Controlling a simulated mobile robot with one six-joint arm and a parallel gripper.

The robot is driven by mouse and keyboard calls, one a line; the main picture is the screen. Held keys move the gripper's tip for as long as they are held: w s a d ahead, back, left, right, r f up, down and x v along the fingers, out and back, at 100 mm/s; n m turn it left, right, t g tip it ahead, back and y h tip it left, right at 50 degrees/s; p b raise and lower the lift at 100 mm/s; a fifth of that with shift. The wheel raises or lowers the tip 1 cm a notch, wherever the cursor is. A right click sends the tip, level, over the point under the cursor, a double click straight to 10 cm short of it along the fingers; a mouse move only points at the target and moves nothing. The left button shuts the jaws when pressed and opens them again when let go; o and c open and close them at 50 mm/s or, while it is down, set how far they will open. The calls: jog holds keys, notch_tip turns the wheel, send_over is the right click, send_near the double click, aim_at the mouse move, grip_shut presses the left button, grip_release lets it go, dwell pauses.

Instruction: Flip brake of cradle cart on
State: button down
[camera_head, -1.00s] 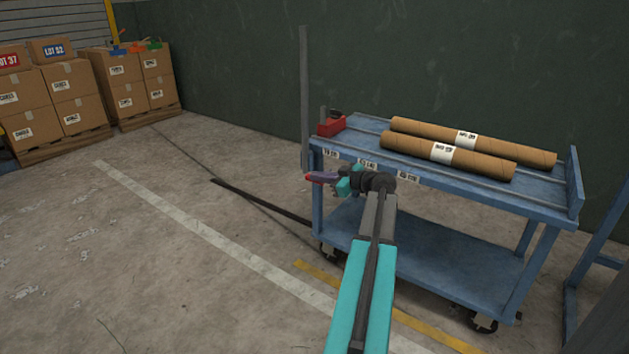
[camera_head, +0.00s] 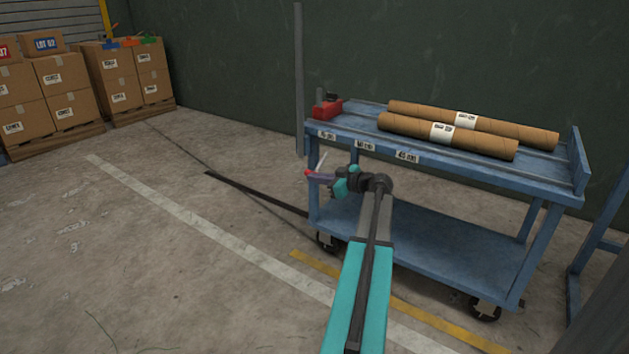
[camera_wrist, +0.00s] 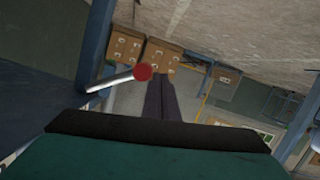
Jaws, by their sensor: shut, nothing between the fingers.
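The cradle cart (camera_head: 440,172) is blue, with its left end nearest my gripper. Its brake lever is a pale metal rod (camera_wrist: 112,82) with a red ball knob (camera_wrist: 143,72) in the wrist view. In the head view the rod (camera_head: 321,161) shows thin and tilted off the cart's left end, and the red knob (camera_head: 307,173) sits by my fingertips. My gripper (camera_head: 317,178) is shut and empty. In the wrist view its dark fingers (camera_wrist: 158,88) are together just right of the knob; whether they touch it I cannot tell.
Two cardboard tubes (camera_head: 445,132) lie on the cart's top, with a red item (camera_head: 327,109) at its left end. A grey post (camera_head: 299,80) stands behind. Stacked boxes (camera_head: 70,95) are at the far left.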

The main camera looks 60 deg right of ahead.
jog(key=shift+f, duration=0.1)
dwell(0.4)
jog(key=shift+a, duration=0.1)
jog(key=s+a+r+p, duration=0.3)
jog(key=s+a+p, duration=0.1)
jog(key=s, duration=0.5)
jog(key=shift+s+a+r, duration=0.2)
jog(key=shift+s+a, duration=0.15)
jog(key=shift+a, duration=0.35)
